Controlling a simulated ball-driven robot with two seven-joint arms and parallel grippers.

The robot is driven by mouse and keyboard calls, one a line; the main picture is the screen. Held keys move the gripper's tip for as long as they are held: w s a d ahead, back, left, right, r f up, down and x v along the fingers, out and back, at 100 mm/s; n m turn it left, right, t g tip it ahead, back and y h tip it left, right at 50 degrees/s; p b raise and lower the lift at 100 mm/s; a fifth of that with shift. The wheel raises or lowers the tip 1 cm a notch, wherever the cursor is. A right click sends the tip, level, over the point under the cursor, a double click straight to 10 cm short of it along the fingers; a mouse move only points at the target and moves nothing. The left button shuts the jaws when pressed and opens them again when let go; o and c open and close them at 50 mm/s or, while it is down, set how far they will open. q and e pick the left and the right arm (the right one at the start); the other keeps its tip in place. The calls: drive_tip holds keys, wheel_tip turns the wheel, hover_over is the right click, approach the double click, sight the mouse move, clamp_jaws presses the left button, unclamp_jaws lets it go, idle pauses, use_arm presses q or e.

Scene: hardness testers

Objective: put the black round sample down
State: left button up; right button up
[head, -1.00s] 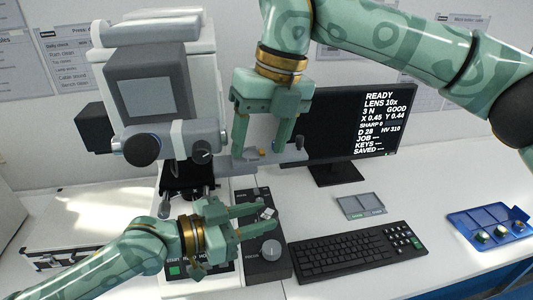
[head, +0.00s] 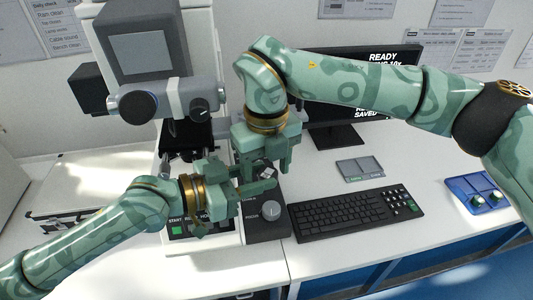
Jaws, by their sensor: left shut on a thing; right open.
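My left gripper (head: 266,180) is shut on a small piece with a pale top (head: 269,173), held above the dark control panel of the tester. The piece is mostly hidden by the fingers, so I cannot tell whether it is black and round. My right gripper (head: 264,165) points down, right above and behind the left fingertips. Its jaws are open, and it overlaps the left gripper in the picture; I cannot tell whether they touch.
The hardness tester (head: 150,50) stands behind at left.

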drive_tip(key=c, duration=1.1)
use_arm(q)
drive_tip(key=o, duration=1)
drive_tip(key=shift+o, duration=0.4)
drive_tip(key=shift+a, duration=0.1)
